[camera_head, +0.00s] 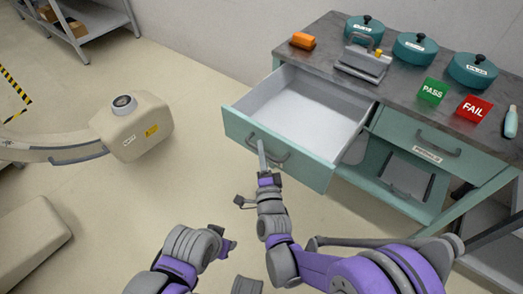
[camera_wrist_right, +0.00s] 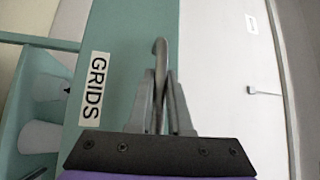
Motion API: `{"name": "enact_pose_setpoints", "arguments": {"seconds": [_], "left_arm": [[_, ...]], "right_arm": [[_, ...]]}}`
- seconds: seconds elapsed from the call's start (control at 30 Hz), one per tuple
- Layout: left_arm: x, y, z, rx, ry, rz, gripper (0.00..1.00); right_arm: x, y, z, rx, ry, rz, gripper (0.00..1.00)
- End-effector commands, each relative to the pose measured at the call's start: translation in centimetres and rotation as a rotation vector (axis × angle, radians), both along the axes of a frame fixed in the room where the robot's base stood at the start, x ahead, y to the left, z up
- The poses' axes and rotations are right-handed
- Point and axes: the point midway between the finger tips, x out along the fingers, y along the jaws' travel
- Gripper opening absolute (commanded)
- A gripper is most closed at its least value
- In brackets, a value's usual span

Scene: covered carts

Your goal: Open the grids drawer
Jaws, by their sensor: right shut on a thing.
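The grids drawer (camera_head: 310,172) is pulled well out from the left side of the teal bench, and its white inside shows empty in the head view. Its front carries a grey bar handle (camera_head: 280,157). In the right wrist view, a GRIDS label (camera_wrist_right: 95,88) is on the teal front beside the handle (camera_wrist_right: 160,50). My right gripper (camera_head: 262,150) is shut on the handle, its fingers on either side of the bar in the wrist view (camera_wrist_right: 161,98). My left arm's end (camera_head: 226,242) is low in the head view, away from the drawer; its jaws are unclear.
A second drawer (camera_head: 437,142) is shut. A beige machine (camera_head: 132,127) stands left; floor between is clear.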

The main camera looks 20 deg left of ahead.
Motion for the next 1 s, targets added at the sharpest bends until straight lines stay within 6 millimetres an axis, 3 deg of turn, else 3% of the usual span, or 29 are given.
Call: {"name": "enact_pose_setpoints", "arguments": {"seconds": [0.17, 0.2, 0.33, 0.37, 0.73, 1.0], "left_arm": [[0.0, 0.0, 0.0, 0.000, 0.000, 0.000, 0.50], [0.0, 0.0, 0.0, 0.000, 0.000, 0.000, 0.50], [0.0, 0.0, 0.0, 0.000, 0.000, 0.000, 0.50], [0.0, 0.0, 0.0, 0.000, 0.000, 0.000, 0.50], [0.0, 0.0, 0.1, 0.000, 0.000, 0.000, 0.50], [-0.1, 0.0, 0.3, 0.000, -0.001, 0.000, 0.50]], "right_arm": [[0.0, 0.0, 0.0, 0.001, 0.000, -0.001, 0.00], [0.0, 0.0, 0.0, 0.001, 0.000, -0.001, 0.21], [0.0, 0.0, 0.0, 0.001, 0.000, -0.001, 0.44], [0.0, 0.0, 0.0, 0.001, 0.000, -0.001, 0.46], [-0.5, -0.3, -0.1, 0.001, 0.000, 0.000, 0.46], [-4.9, -2.4, -0.7, 0.001, 0.000, 0.000, 0.46]]}}
